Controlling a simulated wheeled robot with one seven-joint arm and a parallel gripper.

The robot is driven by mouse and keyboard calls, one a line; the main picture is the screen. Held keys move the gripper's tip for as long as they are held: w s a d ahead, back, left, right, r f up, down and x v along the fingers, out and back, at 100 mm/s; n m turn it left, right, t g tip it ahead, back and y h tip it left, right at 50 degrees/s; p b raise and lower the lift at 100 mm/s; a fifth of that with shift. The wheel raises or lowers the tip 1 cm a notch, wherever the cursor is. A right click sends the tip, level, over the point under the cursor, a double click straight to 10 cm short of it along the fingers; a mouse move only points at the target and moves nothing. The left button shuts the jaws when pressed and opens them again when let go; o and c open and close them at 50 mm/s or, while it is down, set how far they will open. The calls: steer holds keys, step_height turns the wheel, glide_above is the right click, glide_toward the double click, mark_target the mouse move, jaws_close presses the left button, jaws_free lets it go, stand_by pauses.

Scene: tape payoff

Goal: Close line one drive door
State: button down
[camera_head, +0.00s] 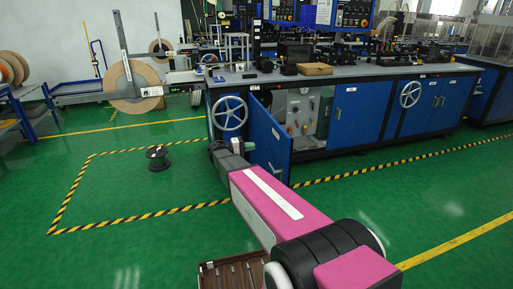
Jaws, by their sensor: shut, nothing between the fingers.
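The blue drive door (268,138) stands open at the left end of the long blue machine cabinet, swung out toward me. To its right the open bay (305,112) shows a pale panel with small fittings. My arm reaches from the lower right, and my gripper (219,147) is at its far end, to the left of the door. The gripper looks shut and holds nothing, though its fingers are small and hard to make out. I cannot tell whether the gripper or wrist touches the door. My arm hides part of the door's lower edge.
A handwheel (230,113) is on the cabinet left of the door, and another handwheel (411,94) is further right. A small black spool (157,157) stands on the green floor inside a yellow-black taped outline. A brown slatted tray (235,272) is at the bottom. The floor at left is mostly clear.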

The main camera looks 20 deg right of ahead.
mark_target(279, 142)
steer(key=d, duration=1.2)
steer(key=shift+w+d, duration=0.1)
steer(key=shift+d, duration=0.1)
